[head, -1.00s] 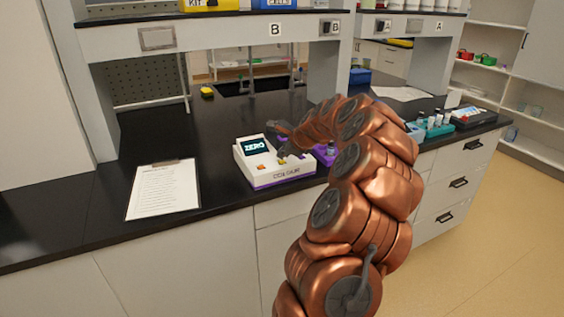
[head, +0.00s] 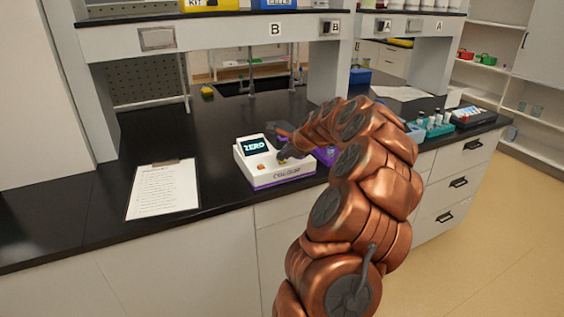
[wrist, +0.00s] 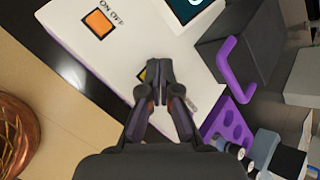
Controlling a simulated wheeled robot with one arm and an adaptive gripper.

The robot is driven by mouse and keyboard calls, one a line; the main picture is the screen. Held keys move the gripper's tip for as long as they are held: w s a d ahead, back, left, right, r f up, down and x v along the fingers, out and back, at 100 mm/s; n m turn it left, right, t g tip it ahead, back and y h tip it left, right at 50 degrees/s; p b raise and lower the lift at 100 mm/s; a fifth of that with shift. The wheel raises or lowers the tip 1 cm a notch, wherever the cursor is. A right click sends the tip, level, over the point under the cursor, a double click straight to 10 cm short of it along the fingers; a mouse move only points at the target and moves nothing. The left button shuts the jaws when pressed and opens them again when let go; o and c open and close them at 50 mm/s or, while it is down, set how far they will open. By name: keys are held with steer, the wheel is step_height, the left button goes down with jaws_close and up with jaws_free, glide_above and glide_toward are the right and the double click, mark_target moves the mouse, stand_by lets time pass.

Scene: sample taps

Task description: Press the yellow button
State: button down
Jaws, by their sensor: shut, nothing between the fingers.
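A sliver of the yellow button (wrist: 142,75) shows at the left of my fingertips in the wrist view; the fingers hide the rest. My gripper (wrist: 159,69) is shut and empty, with its tips over the yellow button. Whether the tips touch it cannot be told. In the head view my gripper (head: 282,158) is low over the device's right side.
A purple rack (wrist: 232,127) with holes and small vials stands close to the device's right side. A dark block with a purple handle (wrist: 238,68) is beside the device. A clipboard (head: 163,189) lies to the left.

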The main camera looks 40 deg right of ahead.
mark_target(283, 162)
steer(key=shift+f, duration=0.15)
stand_by(0.5)
steer(key=shift+r+p, duration=0.6)
steer(key=shift+r, duration=0.2)
steer(key=shift+r+p, duration=1.65)
steer(key=shift+r, duration=0.85)
